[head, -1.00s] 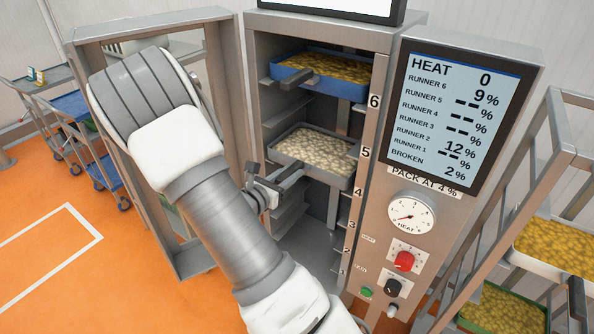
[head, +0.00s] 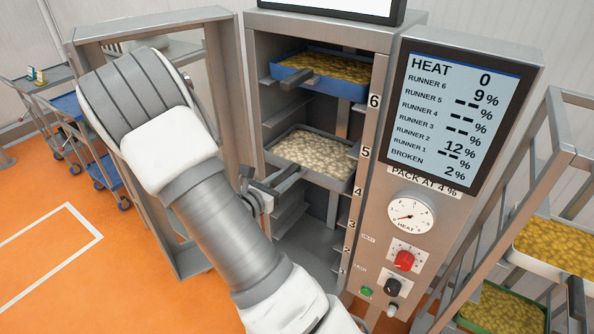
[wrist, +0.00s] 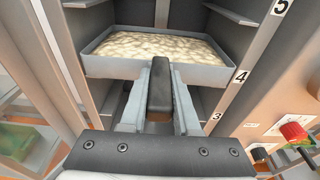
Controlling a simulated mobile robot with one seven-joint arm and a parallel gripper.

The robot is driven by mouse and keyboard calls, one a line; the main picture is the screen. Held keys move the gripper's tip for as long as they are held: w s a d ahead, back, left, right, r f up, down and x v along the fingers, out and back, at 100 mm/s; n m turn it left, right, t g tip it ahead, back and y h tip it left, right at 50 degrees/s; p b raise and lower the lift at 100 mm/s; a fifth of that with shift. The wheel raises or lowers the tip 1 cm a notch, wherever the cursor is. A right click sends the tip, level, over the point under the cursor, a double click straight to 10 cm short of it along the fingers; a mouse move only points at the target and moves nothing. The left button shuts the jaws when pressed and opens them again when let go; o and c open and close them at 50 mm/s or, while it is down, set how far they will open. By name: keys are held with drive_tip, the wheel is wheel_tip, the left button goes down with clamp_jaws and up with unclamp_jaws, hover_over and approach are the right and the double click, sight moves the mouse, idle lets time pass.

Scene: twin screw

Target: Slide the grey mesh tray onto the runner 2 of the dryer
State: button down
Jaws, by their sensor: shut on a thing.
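The grey mesh tray (head: 350,178), filled with pale pieces, is inside the dryer's (head: 257,90) opening, roughly level between labels 5 and 4. My gripper (head: 262,188) is shut on the tray's front handle. In the wrist view, the fingers (wrist: 160,95) lie either side of the dark handle (wrist: 160,88), and the tray's front wall (wrist: 110,67) faces me. The tray looks about level. The label 2 (head: 347,250) is low on the dryer's right post. The runner 2 rails are partly hidden by my arm; I cannot tell their full run.
A blue tray (head: 352,90) of yellow pieces sits high in the dryer near label 6. The open door (head: 185,262) stands left of the opening. The control panel (head: 408,255) is on the right. A rack (head: 560,160) with trays stands far right. The space below the grey tray looks free.

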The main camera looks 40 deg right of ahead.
drive_tip(key=f+p+v, duration=0.1)
drive_tip(key=f+v, duration=0.1)
drive_tip(key=v, duration=1.4)
drive_tip(key=shift+s+a+f, duration=0.15)
drive_tip(key=shift+s+a, duration=0.1)
drive_tip(key=shift+a, duration=0.2)
